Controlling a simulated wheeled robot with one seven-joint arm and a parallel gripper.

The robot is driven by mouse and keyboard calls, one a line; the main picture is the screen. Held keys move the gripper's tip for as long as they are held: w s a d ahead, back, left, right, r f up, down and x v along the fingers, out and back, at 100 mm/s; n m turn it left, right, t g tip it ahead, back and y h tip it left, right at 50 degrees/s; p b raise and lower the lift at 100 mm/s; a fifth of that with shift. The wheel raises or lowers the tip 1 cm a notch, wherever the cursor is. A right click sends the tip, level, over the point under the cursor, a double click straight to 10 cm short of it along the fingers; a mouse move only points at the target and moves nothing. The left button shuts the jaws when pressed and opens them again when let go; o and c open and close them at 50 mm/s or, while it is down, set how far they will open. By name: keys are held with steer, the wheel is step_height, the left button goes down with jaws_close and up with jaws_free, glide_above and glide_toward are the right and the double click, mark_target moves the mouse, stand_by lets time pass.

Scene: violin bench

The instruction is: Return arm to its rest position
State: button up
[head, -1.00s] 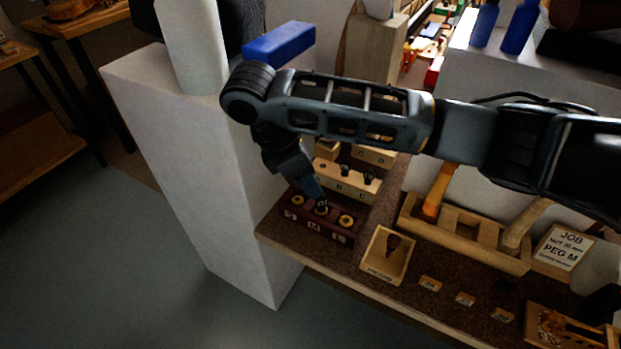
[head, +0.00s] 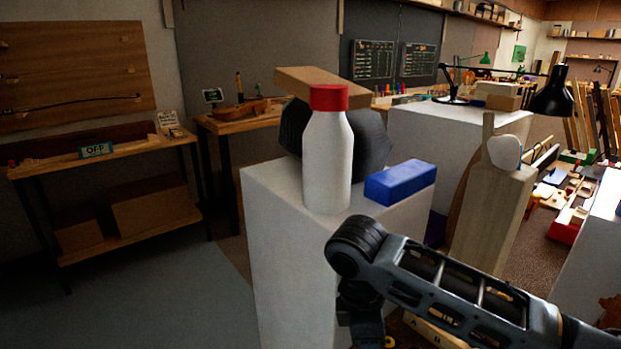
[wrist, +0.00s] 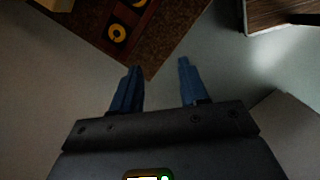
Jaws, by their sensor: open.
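My gripper (wrist: 160,82) shows in the wrist view with its two blue fingers apart and nothing between them. Below and beyond the fingertips is the corner of a brown bench top (wrist: 165,45), with grey floor around it. A dark red-brown block with yellow rings (wrist: 118,32) lies on that bench top, apart from the fingers. In the head view my arm reaches in from the lower right and bends down at its elbow. The gripper itself is below the head picture's edge.
A white pedestal (head: 275,255) stands left of my arm. On it are a white bottle with a red cap (head: 327,160), a blue block (head: 400,182) and a dark rounded object (head: 368,140). A wooden post (head: 490,215) stands right. Floor (head: 130,290) at the left is clear.

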steer(key=s+a+r+m+t+y, duration=0.1)
steer(key=s+a+m+t+y, duration=0.35)
steer(key=a, duration=0.75)
steer(key=s+a+m+t+y, duration=0.25)
steer(key=s+a+y, duration=0.45)
steer(key=a, duration=0.5)
steer(key=s+d+f+m+t+h, duration=0.1)
steer(key=s+d+m+t+h, duration=0.2)
steer(key=s+d+m, duration=0.35)
steer(key=s+d+f+m+t+h, duration=0.2)
steer(key=s+d+m+t+h, duration=0.15)
steer(key=s+d, duration=0.65)
steer(key=s+d+r+h, duration=0.1)
steer(key=s+d+r, duration=0.2)
steer(key=s+d, duration=0.1)
steer(key=s+d+r+t+h, duration=0.1)
steer(key=s+d+r, duration=0.1)
steer(key=s+d, duration=0.2)
steer(key=s+d+r, duration=0.3)
steer(key=s+d, duration=0.1)
steer(key=d, duration=0.5)
steer(key=shift+r+n+h, duration=0.35)
steer(key=shift+n+h, duration=0.05)
